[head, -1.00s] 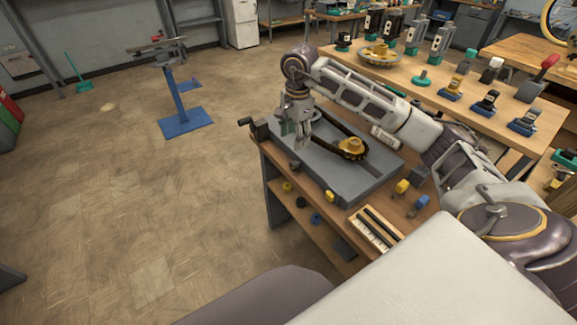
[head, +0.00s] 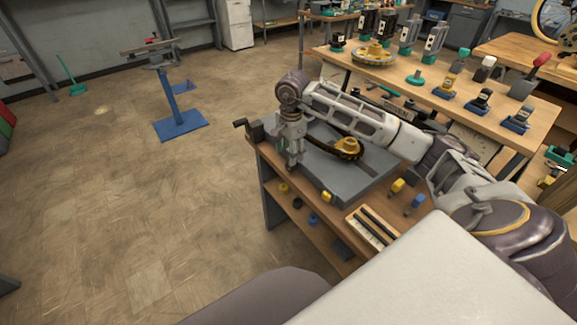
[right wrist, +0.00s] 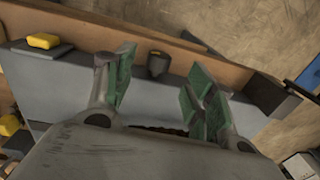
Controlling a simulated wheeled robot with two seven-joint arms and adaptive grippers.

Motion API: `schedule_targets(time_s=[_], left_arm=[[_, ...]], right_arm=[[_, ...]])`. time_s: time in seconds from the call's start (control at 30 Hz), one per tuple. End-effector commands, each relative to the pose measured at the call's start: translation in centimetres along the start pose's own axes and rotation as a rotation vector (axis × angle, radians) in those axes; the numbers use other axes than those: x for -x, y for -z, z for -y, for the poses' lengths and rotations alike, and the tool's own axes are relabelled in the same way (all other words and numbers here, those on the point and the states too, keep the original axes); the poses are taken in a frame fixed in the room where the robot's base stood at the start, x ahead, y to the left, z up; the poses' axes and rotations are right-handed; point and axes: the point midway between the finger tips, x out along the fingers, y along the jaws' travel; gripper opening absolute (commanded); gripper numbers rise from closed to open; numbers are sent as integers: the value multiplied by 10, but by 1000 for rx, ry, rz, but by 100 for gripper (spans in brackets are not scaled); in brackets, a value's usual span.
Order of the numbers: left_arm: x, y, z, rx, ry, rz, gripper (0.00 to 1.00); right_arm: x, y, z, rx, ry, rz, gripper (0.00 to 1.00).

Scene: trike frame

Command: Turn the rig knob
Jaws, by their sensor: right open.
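The rig is a grey slab (head: 345,178) on a wooden bench, with a dark chain and a yellow sprocket (head: 346,147) on top. A short dark round knob (right wrist: 158,64), which I take for the rig knob, stands by the slab's near edge in the right wrist view. My right gripper (head: 292,163) is at that near edge in the head view and hides the knob there. In the right wrist view the right gripper (right wrist: 158,85) is open, its green-padded fingers wide apart. The knob shows beyond the gap between them, apparently untouched. My left gripper is not in view.
A dark block with a crank handle (head: 241,123) is at the bench's left end. A yellow piece (head: 328,197) sits by the slab's near edge. Yellow and blue pieces and a striped tray (head: 372,229) lie to the right. Floor at left is open.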

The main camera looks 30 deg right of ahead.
Motion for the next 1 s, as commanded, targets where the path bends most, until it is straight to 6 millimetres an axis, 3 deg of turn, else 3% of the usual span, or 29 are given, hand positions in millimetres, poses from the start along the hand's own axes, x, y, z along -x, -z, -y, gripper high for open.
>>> schedule_targets(time_s=[0.5, 0.73, 1.0], left_arm=[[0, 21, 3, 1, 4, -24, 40], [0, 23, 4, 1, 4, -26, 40], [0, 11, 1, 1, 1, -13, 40]], right_arm=[[-63, 0, 0, -1, -1, 0, 55], [-73, 0, 0, 0, 0, 1, 55], [-73, 0, 0, 0, 0, 0, 55]])
